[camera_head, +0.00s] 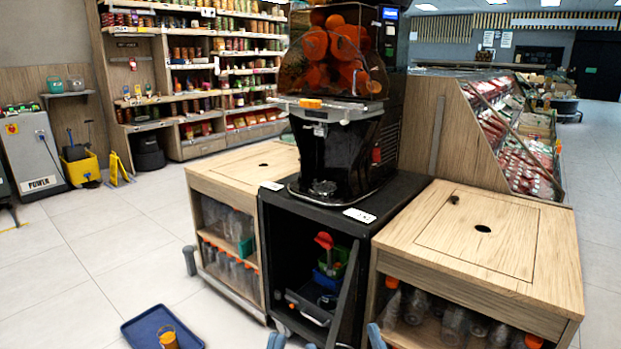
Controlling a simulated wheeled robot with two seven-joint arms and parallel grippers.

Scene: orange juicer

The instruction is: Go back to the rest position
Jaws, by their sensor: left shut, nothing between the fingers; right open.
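The rest of both grippers and the arms is cut off by the lower edge. The black juicer (345,150) stands upright on the black cabinet (262,240), with oranges (330,45) behind its clear cover. Both grippers appear apart from it.
A blue tray (135,327) with an orange-filled cup (168,339) is at the lower left; its support is unclear. Wooden cabinets (225,172) (500,235) holding bottles flank the black one. The black cabinet's front is open.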

